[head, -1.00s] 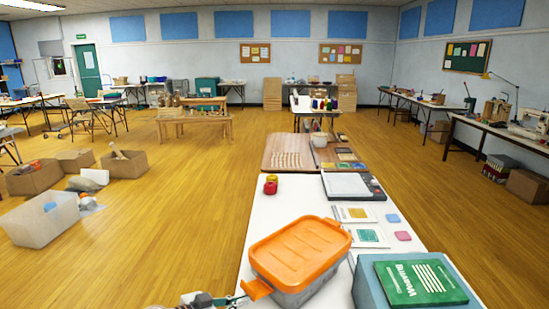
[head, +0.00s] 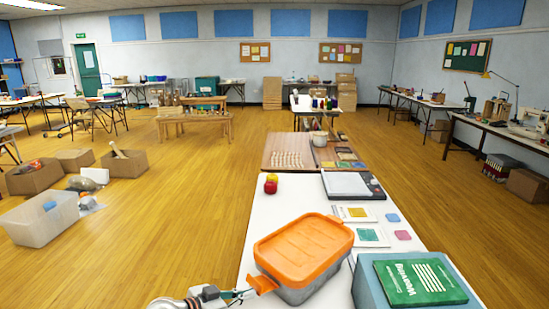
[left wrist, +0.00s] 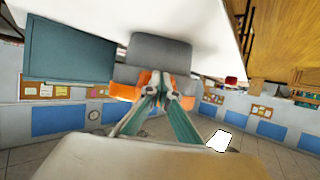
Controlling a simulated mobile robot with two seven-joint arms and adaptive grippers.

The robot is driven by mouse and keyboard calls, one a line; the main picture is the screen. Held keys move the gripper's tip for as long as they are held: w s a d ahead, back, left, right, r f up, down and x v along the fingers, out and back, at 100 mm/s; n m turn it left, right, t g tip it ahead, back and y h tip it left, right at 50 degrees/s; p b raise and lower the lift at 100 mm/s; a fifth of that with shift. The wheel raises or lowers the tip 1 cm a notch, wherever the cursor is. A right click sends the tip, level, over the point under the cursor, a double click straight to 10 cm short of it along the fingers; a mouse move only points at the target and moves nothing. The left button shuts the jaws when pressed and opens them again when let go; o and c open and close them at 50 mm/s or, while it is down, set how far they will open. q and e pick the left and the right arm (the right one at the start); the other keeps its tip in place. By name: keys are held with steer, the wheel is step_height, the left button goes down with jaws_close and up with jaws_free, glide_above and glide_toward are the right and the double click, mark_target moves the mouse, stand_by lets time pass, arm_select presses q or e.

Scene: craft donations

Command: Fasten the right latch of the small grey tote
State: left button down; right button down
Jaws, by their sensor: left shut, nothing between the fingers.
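The small grey tote (head: 300,292) with its orange lid (head: 303,247) stands on the white table. An orange latch (head: 263,284) sticks outward from its near left end, tilted away from the wall. My left gripper (head: 250,292) is shut and empty, its tips at or just beside this latch; whether they touch I cannot tell. In the left wrist view, which looks upside down, the shut fingers (left wrist: 161,88) point at the grey tote (left wrist: 158,53), with orange parts (left wrist: 124,92) on both sides of them. The tote's far side is hidden. My right gripper is not in view.
A blue box (head: 368,285) with a green weaving book (head: 420,280) on it stands close to the tote's right. The table's left strip is clear.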

mark_target(254, 282)
arm_select(q)
steer(key=shift+w+d+r, duration=0.1)
steer(key=shift+d, duration=0.05)
steer(key=shift+w+d+r, duration=0.3)
steer(key=shift+w+d, duration=0.3)
steer(key=shift+d, duration=0.05)
steer(key=shift+w+d+r, duration=0.1)
steer(key=shift+w+r, duration=0.05)
stand_by(0.4)
steer(key=shift+w+d+r, duration=0.3)
steer(key=shift+w+d, duration=0.25)
steer(key=shift+d, duration=0.05)
steer(key=shift+w+d, duration=0.15)
steer(key=shift+d, duration=0.05)
steer(key=shift+w+d+r, duration=0.3)
steer(key=shift+w+d, duration=0.35)
steer(key=shift+w, duration=0.1)
stand_by(0.5)
